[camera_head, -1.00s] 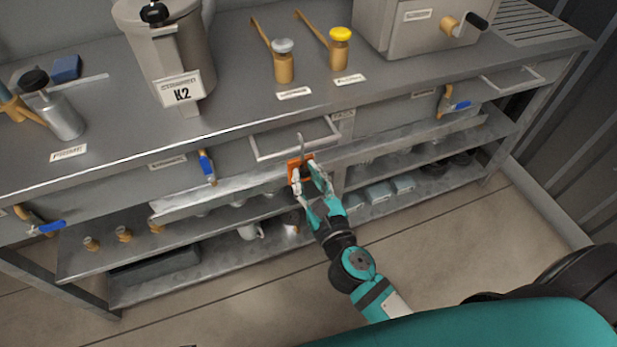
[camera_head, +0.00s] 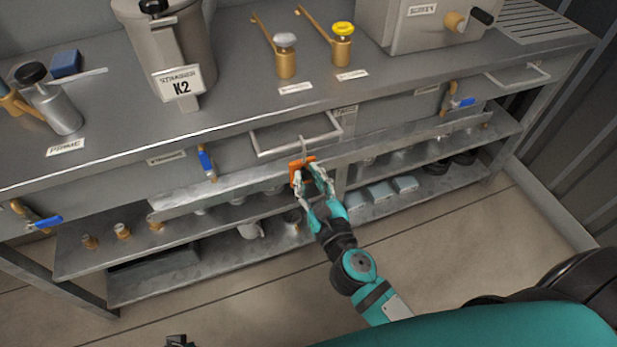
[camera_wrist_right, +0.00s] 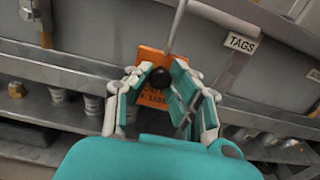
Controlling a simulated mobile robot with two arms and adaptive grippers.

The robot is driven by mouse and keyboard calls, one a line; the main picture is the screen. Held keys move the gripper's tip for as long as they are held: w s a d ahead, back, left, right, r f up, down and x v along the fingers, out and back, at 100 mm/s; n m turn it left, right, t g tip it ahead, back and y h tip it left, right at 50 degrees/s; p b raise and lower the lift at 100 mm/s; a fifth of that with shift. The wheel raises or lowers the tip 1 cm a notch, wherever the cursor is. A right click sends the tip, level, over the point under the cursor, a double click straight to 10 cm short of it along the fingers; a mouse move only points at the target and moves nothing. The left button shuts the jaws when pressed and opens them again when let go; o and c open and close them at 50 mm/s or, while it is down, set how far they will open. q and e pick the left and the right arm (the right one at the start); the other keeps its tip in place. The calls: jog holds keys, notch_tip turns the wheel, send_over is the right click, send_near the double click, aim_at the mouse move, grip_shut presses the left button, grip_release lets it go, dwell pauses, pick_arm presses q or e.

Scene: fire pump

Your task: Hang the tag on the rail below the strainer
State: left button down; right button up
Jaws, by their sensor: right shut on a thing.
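The orange tag (camera_head: 296,172) has a thin metal hook rising from its top. My right gripper (camera_head: 310,178) is shut on the tag, which also shows in the right wrist view (camera_wrist_right: 151,59) with the hook upright. The strainer (camera_head: 165,50), a grey pot with a K2 plate, stands on the bench at the left. A U-shaped rail (camera_head: 275,149) juts from the bench front, right of the strainer. The hook overlaps this rail's front bar in the head view; I cannot tell whether they touch.
Blue-handled valves (camera_head: 206,163) stick out of the bench front on both sides. A lower shelf (camera_head: 215,188) with cups and fittings lies close behind the tag. A second rail (camera_head: 520,80) is at the far right. A TAGS label (camera_wrist_right: 240,43) shows in the wrist view.

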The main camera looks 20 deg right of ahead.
jog(key=o, duration=0.9)
jog(key=shift+o, duration=0.2)
jog(key=shift+s, duration=0.1)
